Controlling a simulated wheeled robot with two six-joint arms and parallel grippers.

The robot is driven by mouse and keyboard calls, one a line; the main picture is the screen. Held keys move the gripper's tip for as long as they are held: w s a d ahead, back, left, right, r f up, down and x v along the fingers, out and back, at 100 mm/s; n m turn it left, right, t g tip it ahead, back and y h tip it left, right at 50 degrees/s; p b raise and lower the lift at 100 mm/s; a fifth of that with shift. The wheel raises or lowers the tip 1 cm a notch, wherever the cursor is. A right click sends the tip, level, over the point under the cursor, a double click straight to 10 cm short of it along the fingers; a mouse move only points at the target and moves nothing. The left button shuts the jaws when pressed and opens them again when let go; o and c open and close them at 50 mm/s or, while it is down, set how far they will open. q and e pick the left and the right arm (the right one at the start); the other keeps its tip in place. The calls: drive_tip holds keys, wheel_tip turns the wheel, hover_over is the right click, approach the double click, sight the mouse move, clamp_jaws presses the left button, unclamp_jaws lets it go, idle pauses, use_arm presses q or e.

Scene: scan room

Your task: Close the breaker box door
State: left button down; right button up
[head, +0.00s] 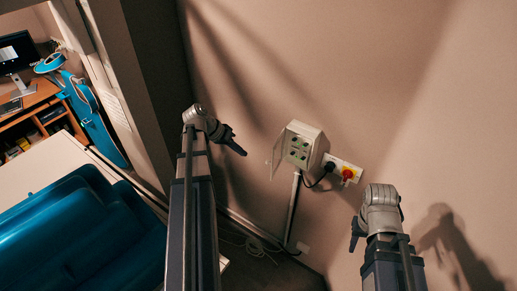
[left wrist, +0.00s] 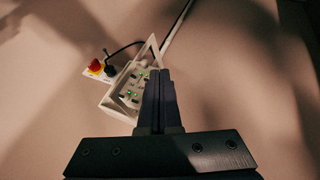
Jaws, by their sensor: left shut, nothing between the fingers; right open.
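The breaker box (head: 312,136) is a pale box on the wall with several buttons and small green lights on its face. Its door (head: 277,157) stands open on the left side, a thin see-through panel. In the left wrist view the box (left wrist: 112,106) lies left of the fingers, and the door's pale frame (left wrist: 146,48) sticks out above it. My left gripper (head: 241,151) is shut and empty, left of the door and apparently apart from it. Its fingers (left wrist: 158,74) hide part of the box in the wrist view. My right gripper (head: 355,236) is open, below and right of the box.
A plate with a red-and-yellow switch (head: 347,174) and a black plug (head: 330,167) sits right of the box. A conduit (head: 292,213) runs down the wall. A blue padded scanner bed (head: 75,235) and a desk (head: 30,105) are at left.

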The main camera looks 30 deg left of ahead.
sight(275, 154)
use_arm(q)
drive_tip(key=w+d+r+b+x, duration=0.1)
drive_tip(key=b+x, duration=0.6)
drive_tip(key=x, duration=0.2)
drive_tip(key=shift+r+t, duration=0.15)
drive_tip(key=shift+t, duration=0.25)
drive_tip(key=shift+w, duration=0.1)
drive_tip(key=shift+d, duration=0.15)
idle(0.4)
